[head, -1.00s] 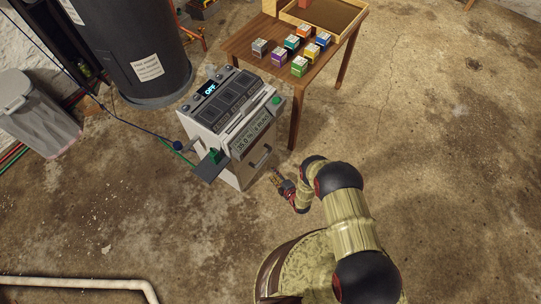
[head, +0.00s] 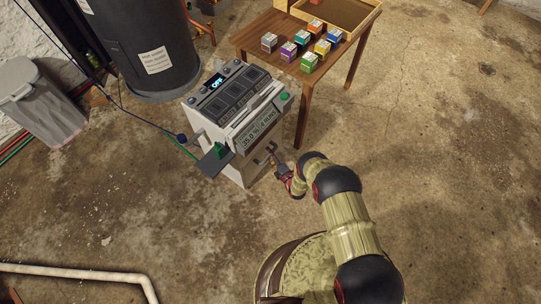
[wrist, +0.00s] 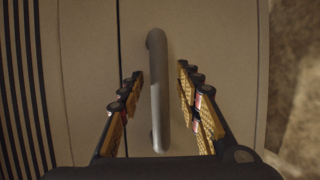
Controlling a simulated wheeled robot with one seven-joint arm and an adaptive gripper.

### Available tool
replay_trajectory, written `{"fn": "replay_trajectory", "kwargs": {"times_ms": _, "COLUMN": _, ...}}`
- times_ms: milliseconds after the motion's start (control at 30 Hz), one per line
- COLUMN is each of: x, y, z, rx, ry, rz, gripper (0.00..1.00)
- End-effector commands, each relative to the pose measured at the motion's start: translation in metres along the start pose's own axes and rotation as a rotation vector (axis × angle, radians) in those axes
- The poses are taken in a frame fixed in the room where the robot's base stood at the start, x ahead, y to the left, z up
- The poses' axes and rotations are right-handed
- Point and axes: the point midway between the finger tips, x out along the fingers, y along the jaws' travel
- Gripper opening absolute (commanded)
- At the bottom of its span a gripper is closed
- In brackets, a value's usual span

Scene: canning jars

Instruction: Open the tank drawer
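The tank drawer seems to be the pale front panel (wrist: 225,45) seen close up in the wrist view, its edge flush along a seam. Its grey bar handle (wrist: 157,110) runs up and down that picture. My gripper (wrist: 160,75) is open, with one finger on each side of the handle and visible gaps to both. In the head view my gripper (head: 268,153) is at the lower front of the grey machine (head: 215,95), where the arm and fingers partly hide the drawer front.
A wooden table (head: 262,35) with several coloured boxes and a tray stands behind the machine, to the right. A green part on a grey side shelf (head: 214,164) sticks out at the machine's left. A dark tank (head: 145,45) and grey bin (head: 40,100) stand further left. Floor at right is clear.

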Motion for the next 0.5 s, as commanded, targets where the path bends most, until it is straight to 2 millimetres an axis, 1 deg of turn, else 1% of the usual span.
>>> {"fn": "replay_trajectory", "kwargs": {"times_ms": 267, "x": 0.0017, "y": 0.0005, "z": 0.0004, "rx": 0.0, "ry": -0.001, "rz": 0.0, "gripper": 0.34}}
{"fn": "replay_trajectory", "kwargs": {"times_ms": 500, "x": 0.0015, "y": 0.0003, "z": 0.0004, "rx": 0.0, "ry": -0.001, "rz": -0.001, "gripper": 0.21}}
